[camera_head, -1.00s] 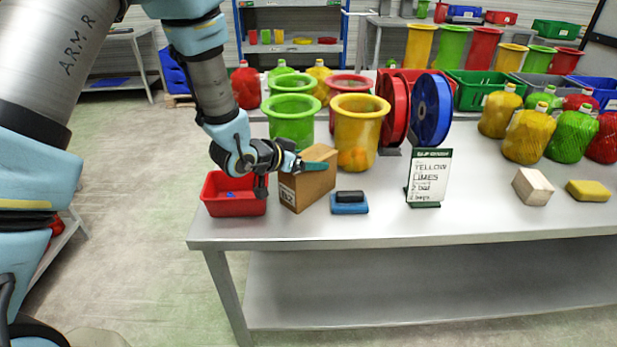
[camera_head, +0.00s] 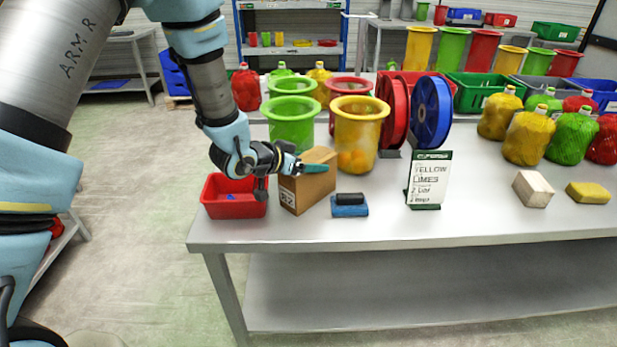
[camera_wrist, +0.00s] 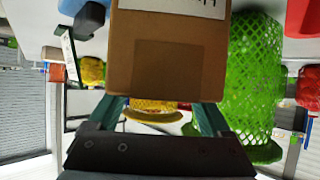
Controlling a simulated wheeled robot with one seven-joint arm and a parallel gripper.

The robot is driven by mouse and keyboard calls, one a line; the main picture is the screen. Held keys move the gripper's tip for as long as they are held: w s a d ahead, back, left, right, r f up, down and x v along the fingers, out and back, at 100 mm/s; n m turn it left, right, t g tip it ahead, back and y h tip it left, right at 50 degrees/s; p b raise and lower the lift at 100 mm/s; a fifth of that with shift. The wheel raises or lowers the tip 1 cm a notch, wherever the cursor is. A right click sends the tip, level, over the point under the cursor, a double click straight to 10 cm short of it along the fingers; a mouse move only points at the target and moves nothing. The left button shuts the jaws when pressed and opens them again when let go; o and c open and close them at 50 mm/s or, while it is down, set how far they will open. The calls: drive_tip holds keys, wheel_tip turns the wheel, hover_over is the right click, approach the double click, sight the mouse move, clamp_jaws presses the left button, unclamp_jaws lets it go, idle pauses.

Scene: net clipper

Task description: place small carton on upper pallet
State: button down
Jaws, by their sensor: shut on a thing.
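The small brown carton (camera_head: 307,185) is near the front left of the table, between a red bin and a blue-and-black block. My gripper (camera_head: 289,177) is shut on its upper part, with one teal finger on each side. In the wrist view the carton (camera_wrist: 168,58) fills the upper middle between the fingers (camera_wrist: 162,114), with a white label at its top edge. The carton looks upright and at or close to the table top; I cannot tell whether it touches. I cannot make out an upper pallet for certain.
The red bin (camera_head: 234,198) stands just left of the carton, and the blue-and-black block (camera_head: 349,205) lies to its right. Green (camera_head: 292,123) and yellow (camera_head: 357,135) net tubs stand close behind. A sign (camera_head: 428,180) stands further right. The table's front strip is mostly clear.

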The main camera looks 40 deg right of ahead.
drive_tip(key=shift+r, duration=0.2)
wheel_tip(320, 180, up, 28)
drive_tip(key=p, duration=0.2)
drive_tip(key=shift+p, duration=0.35)
drive_tip(key=shift+f, duration=0.1)
